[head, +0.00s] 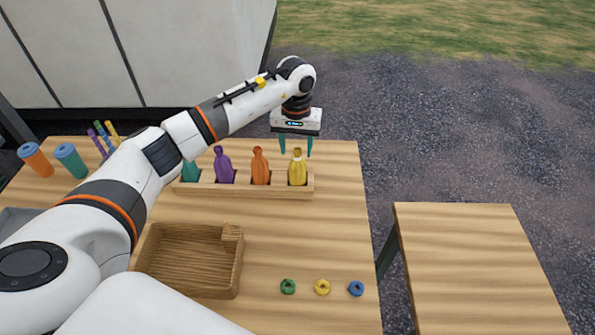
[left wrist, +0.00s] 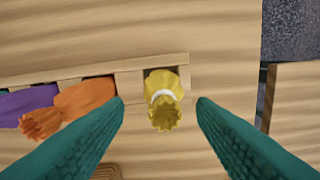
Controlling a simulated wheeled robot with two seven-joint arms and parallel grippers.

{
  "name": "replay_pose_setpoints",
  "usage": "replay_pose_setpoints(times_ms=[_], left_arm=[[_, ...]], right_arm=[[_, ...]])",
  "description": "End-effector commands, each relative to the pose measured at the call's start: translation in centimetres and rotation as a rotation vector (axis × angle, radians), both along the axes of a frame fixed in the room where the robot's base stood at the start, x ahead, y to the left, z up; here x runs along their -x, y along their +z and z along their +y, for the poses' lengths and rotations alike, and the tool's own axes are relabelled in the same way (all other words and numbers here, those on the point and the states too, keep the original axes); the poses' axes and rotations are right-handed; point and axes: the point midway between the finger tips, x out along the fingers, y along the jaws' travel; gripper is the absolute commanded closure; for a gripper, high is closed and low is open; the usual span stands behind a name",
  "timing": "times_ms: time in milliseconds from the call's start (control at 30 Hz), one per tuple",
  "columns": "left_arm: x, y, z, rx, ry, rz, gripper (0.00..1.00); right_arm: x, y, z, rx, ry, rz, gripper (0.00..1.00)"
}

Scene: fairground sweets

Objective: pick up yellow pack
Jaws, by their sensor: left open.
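The yellow pack (head: 297,170) stands upright in the right-end slot of a wooden rack (head: 245,190). In the left wrist view the yellow pack (left wrist: 163,98) shows from above, with a pale band round its neck, between the two teal fingers. My left gripper (head: 296,152) is open and points down above the yellow pack. In the left wrist view the left gripper's fingertips (left wrist: 159,99) lie to either side of the pack with gaps, and it holds nothing. My right gripper is not in view.
An orange pack (head: 261,168), a purple pack (head: 223,167) and a teal pack (head: 190,172) stand in the same rack. A wooden tray (head: 236,262) is nearer. Green (head: 288,286), yellow (head: 322,287) and blue (head: 356,288) rings lie at right. A second table (head: 470,260) stands beyond a gap.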

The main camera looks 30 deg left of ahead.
Motion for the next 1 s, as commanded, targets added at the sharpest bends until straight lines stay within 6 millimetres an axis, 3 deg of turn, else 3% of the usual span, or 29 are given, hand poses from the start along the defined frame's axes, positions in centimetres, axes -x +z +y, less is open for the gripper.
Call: replay_pose_setpoints(times_ms=[100, 300, 567, 833, 1000], left_arm=[[-0.1, -1.5, -0.3, 0.004, 0.0, 0.007, 0.49], [-0.2, -4.0, -0.3, 0.002, 0.0, 0.003, 0.49], [-0.3, -4.2, -0.3, 0.002, -0.001, 0.0, 0.5], [-0.3, -4.2, -0.3, 0.001, -0.001, 0.001, 0.94], [-0.3, -4.2, -0.3, 0.002, -0.001, 0.0, 1.0]], right_arm=[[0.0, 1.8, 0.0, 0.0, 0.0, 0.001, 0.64], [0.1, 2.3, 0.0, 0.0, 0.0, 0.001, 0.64], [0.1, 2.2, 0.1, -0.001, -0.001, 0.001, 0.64], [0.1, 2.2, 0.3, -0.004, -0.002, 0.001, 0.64], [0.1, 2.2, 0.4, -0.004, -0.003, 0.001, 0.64]])
